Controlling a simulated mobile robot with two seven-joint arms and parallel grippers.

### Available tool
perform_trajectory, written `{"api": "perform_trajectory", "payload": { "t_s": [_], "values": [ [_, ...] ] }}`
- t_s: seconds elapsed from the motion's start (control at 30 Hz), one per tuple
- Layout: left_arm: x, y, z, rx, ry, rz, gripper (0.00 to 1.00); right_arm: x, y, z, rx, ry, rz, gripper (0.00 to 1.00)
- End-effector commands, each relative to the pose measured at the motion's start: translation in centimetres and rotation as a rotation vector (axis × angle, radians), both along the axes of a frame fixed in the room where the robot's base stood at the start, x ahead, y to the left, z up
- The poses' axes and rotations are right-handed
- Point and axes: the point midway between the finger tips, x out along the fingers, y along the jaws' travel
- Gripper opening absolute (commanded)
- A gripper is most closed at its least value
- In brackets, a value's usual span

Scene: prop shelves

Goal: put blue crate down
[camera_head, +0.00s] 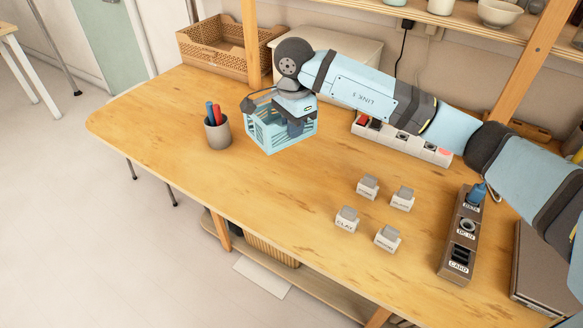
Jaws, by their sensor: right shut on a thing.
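A light blue slatted crate (271,140) is at the back of the wooden table, right of a grey pen cup. My right gripper (296,126) is over the crate, shut on its near right side. The gripper and wrist hide part of the crate's top and inside. I cannot tell whether the crate's bottom touches the table or hangs just above it. My left gripper is not in the view.
A grey cup (217,134) with pens stands close left of the crate. A brown basket (212,50) and a pale box (341,57) are behind. A power strip (400,141), several small labelled blocks (346,220) and a dark socket panel (461,235) lie to the right. The table's front left is clear.

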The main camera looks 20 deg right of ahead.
Motion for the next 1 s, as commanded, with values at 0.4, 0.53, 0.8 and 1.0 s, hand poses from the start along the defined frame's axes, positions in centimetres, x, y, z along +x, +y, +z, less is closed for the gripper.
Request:
{"api": "perform_trajectory", "payload": {
  "t_s": [0.4, 0.53, 0.8, 1.0],
  "values": [
    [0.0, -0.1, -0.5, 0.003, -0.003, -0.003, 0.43, 0.0, 0.0, -7.9, 0.001, -0.001, 0.001, 0.0],
    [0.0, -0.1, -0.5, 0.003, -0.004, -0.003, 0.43, 0.0, 0.0, -8.8, 0.001, 0.0, 0.002, 0.0],
    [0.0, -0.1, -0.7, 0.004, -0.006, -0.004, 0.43, 0.0, 0.0, -12.3, 0.0, 0.0, 0.001, 0.0],
    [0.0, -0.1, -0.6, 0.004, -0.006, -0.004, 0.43, 0.0, 0.0, -12.3, 0.001, -0.002, 0.002, 0.0]
  ]
}}
